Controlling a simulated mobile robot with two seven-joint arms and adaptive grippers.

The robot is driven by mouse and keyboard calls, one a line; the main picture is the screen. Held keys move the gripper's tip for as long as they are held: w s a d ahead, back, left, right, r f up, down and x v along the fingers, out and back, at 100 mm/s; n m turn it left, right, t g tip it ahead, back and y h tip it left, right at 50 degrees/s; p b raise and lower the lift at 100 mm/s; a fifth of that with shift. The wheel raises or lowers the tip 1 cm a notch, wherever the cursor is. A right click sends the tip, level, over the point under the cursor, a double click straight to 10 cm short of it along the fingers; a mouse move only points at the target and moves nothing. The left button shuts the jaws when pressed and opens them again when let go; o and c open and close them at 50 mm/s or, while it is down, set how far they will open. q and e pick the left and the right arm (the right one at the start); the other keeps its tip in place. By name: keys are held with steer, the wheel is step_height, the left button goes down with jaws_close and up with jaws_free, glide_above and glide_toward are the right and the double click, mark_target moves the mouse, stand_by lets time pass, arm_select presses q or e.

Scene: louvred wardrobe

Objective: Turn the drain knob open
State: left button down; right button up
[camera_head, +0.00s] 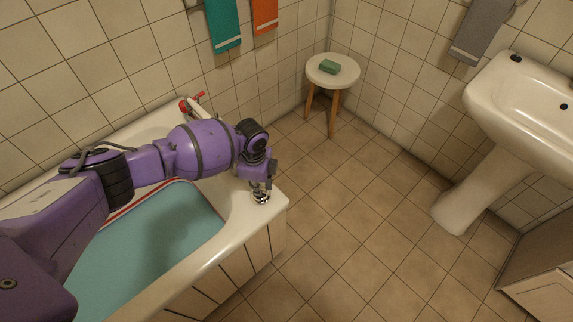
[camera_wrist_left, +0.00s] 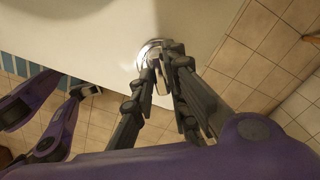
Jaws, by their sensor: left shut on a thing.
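The drain knob (camera_head: 261,197) is a round chrome piece on the white rim at the near right corner of the bathtub (camera_head: 245,215). My left gripper (camera_head: 264,186) is above it, pointing down, with its fingers at the knob. In the left wrist view the fingers (camera_wrist_left: 164,62) are closed together on the shiny knob (camera_wrist_left: 149,51), which they partly cover. The tub holds blue-green water (camera_head: 150,250). Whether the drain is open cannot be seen. My right gripper is not in the head view; whether the purple arm at left in the wrist view ends in it is unclear.
A red and white tap (camera_head: 192,104) is at the tub's back edge behind my arm. A stool (camera_head: 345,75) with a green soap (camera_head: 330,66) stands in the corner. A white sink (camera_head: 510,110) is at right. The tiled floor between is clear.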

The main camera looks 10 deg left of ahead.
arm_select(q)
steer(key=shift+r+n+p, duration=0.1)
steer(key=shift+n+p, duration=0.3)
steer(key=shift+n, duration=1.1)
steer(key=n+p, duration=0.1)
steer(key=n, duration=0.2)
steer(key=shift+n+p, duration=0.3)
steer(key=shift+p, duration=0.1)
steer(key=shift+n+p, duration=0.35)
steer(key=shift+n, duration=1.25)
steer(key=shift+n+p, duration=0.3)
steer(key=shift+n, duration=0.2)
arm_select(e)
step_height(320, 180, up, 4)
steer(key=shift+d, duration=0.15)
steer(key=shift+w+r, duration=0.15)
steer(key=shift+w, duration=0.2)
